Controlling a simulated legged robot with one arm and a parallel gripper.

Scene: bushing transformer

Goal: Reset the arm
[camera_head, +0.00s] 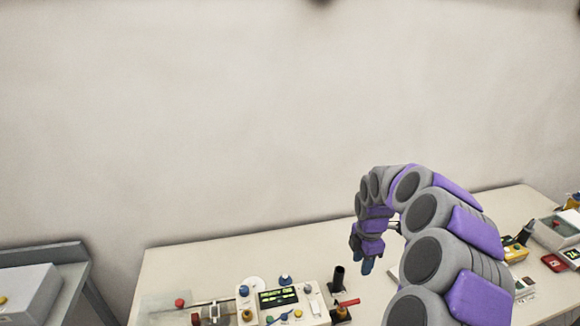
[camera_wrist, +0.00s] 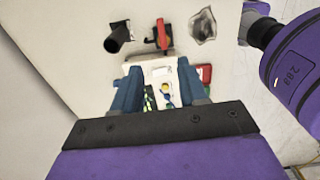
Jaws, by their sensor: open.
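My arm rises from the lower right in the head view, grey and purple, and bends over at the top. My gripper (camera_head: 362,262) hangs down above the table (camera_head: 225,252), to the right of the control box. In the wrist view my gripper (camera_wrist: 158,80) shows two blue fingers set apart, with nothing held between them. Beyond the fingers lies a white device (camera_wrist: 160,72) with yellow and green parts. Whether the fingertips touch anything cannot be told.
A control box (camera_head: 278,302) with a green display and knobs stands on the table. Next to it are a black cylinder (camera_head: 338,278) and a red-handled part (camera_head: 347,303). Several devices stand at the right, one yellow (camera_head: 515,252). A grey cabinet (camera_head: 50,256) is at the left. The wall behind is bare.

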